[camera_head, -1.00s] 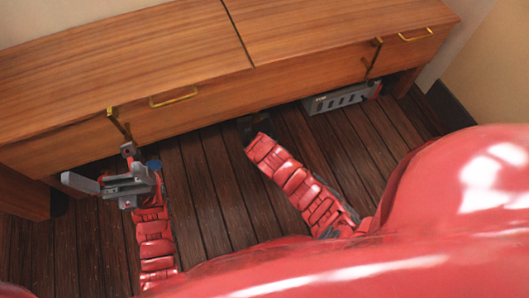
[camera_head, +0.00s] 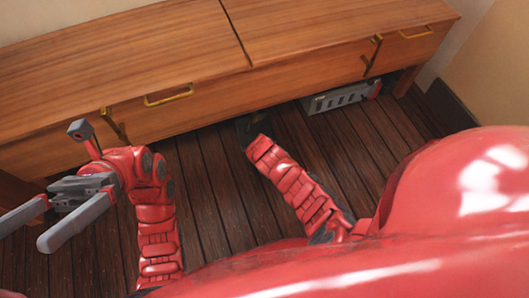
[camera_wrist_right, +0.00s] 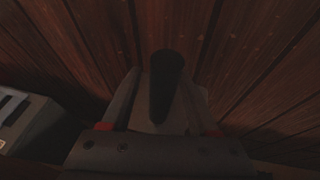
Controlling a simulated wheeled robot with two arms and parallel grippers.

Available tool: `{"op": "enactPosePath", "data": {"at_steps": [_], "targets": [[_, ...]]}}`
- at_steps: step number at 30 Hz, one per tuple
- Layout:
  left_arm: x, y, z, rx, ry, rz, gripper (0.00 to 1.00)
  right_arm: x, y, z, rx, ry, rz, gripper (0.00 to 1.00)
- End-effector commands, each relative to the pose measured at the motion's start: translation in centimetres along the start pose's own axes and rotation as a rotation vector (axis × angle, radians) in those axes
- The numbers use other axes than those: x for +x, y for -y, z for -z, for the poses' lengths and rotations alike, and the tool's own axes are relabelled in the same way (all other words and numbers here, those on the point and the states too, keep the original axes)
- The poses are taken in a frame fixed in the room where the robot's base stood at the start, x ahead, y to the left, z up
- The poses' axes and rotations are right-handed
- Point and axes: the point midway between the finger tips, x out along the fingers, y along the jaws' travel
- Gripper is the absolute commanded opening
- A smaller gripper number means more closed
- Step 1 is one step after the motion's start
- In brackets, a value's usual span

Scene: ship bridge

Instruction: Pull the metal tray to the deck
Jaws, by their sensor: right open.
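No plain tray shape shows. A grey metal-looking slotted piece (camera_head: 338,98) sits low under the right part of the wooden cabinet, and I cannot tell whether it is the metal tray. A similar grey slotted piece (camera_wrist_right: 25,118) shows at the left edge of the right wrist view. My right gripper (camera_wrist_right: 163,80) is open over the floorboards, with a dark rounded bar between its fingers that I cannot identify. In the head view it is mostly hidden in shadow at the cabinet's lower edge. My left gripper (camera_head: 25,235) is open and empty at the left, apart from the cabinet.
The long wooden cabinet (camera_head: 200,60) has brass handles (camera_head: 169,95) and overhangs the dark floor. A red part (camera_head: 375,89) is at the slotted piece's right end. The plank floor (camera_head: 205,190) between my arms is clear. A wall (camera_head: 490,80) closes off the right.

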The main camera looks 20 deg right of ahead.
Motion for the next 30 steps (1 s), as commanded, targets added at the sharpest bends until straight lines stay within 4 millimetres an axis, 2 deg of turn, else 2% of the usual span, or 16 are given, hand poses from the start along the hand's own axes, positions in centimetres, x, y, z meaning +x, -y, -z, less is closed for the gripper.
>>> {"op": "enactPosePath", "data": {"at_steps": [1,2,11,30], "targets": [[0.0,-0.01,0.0,0.0,0.0,0.0,0.98,-0.01,0.01,0.02,0.0,0.0,0.0,0.61],[0.0,-0.01,0.0,0.0,0.0,0.0,0.98,-0.01,0.0,0.01,0.0,0.0,0.0,0.55],[-0.02,-0.02,-0.01,0.0,0.001,-0.001,0.98,-0.02,0.0,0.01,0.0,0.0,0.0,0.01],[-0.02,-0.02,0.0,0.0,0.001,-0.001,0.98,-0.02,0.0,0.02,0.0,0.0,0.0,0.0]]}}
